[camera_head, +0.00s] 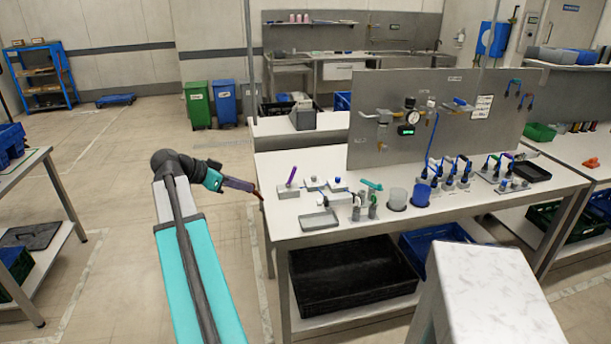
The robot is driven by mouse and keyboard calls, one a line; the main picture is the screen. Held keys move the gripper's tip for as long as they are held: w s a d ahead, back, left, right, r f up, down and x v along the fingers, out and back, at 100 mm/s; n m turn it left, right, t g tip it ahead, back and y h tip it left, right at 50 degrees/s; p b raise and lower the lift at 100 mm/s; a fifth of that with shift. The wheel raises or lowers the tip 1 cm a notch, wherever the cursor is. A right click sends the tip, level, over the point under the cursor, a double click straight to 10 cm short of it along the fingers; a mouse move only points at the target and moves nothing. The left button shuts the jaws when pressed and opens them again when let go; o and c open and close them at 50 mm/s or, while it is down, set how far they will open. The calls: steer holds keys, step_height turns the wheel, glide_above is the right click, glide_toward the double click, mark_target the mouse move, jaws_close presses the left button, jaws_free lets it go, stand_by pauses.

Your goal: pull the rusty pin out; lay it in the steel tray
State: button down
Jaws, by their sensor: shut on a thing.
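My gripper (256,189) is at the left end of the workbench, just off its edge and above the floor. It is shut on a small, thin, reddish-brown thing, which looks like the rusty pin (260,194). The pin is tiny in this view, and much of it is hidden by the jaws. The steel tray (318,221), shallow and grey, lies on the front left of the bench top, to the right of my gripper and nearer the camera. No pin can be made out in it.
Light blocks, one with a purple handle (292,175), stand behind the tray. An upright panel (375,145) closes off the back. A black crate (350,275) sits under the bench.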

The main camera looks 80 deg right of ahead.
steer(key=s+d+r+m+g+y, duration=0.1)
steer(key=s+d+m+g, duration=0.1)
steer(key=s, duration=0.7)
steer(key=s+d+r+m+g+y, duration=0.1)
steer(key=s+d+m+g+y, duration=0.1)
steer(key=s, duration=0.7)
steer(key=shift+s+d+m, duration=0.2)
steer(key=shift+d+m, duration=0.6)
steer(key=shift+d, duration=0.4)
steer(key=shift+f+b, duration=2.2)
steer(key=shift+f, duration=2.6)
steer(key=c, duration=1.8)
jaws_free()
steer(key=shift+w, duration=0.1)
